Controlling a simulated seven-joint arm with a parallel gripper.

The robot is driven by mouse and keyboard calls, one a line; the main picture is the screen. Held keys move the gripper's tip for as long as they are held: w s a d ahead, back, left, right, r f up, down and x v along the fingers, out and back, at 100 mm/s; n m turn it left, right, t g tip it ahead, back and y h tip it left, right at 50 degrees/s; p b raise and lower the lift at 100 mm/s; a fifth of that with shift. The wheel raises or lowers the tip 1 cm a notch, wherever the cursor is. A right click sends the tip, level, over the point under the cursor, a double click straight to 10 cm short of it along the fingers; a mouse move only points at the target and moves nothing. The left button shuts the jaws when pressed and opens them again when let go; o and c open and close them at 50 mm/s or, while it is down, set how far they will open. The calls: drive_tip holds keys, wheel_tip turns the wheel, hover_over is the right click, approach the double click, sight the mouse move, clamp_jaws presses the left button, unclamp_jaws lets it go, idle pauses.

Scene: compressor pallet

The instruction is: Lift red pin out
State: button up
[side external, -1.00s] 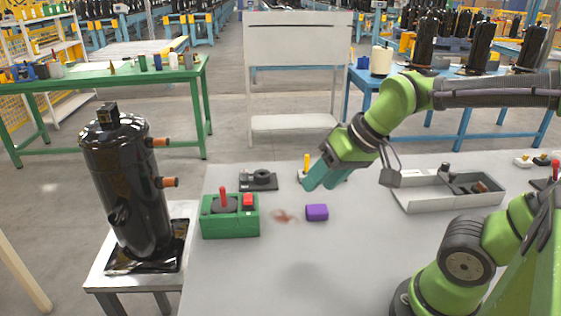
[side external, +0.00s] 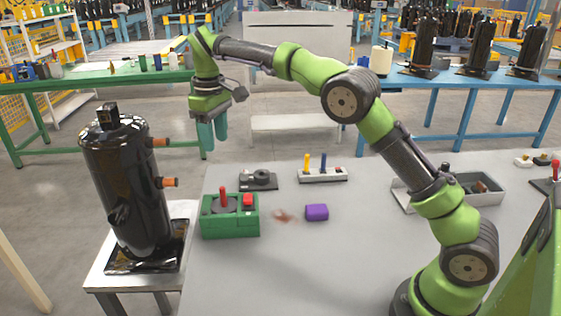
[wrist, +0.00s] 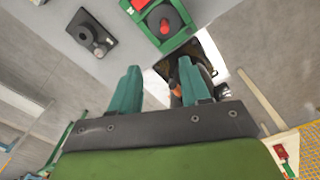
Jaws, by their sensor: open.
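The red pin (side external: 223,196) stands upright in the green box (side external: 230,228) at the left of the grey table. A red block (side external: 248,200) sits beside it on the box. In the wrist view the pin (wrist: 165,26) shows near the top, on a round dark disc in the green box. My gripper (side external: 212,146) is open and empty, with its teal fingers pointing down. It is raised in the air above and behind the box. In the wrist view the two fingertips (wrist: 160,75) are apart with nothing between them.
A black cylinder (side external: 125,185) with copper stubs stands close left of the box. A purple block (side external: 317,212) lies right of it. Behind are a black fixture (side external: 258,180) and a white holder (side external: 322,176) with yellow and blue pins. The front table is clear.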

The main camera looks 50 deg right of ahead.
approach(222, 187)
drive_tip(key=f, duration=0.6)
drive_tip(key=shift+w+d+f, duration=0.2)
drive_tip(key=shift+w+f, duration=0.05)
drive_tip(key=shift+s+a+f, duration=0.1)
drive_tip(key=shift+f, duration=1.3)
drive_tip(key=shift+s+a+f, duration=0.1)
drive_tip(key=shift+f, duration=1.3)
clamp_jaws()
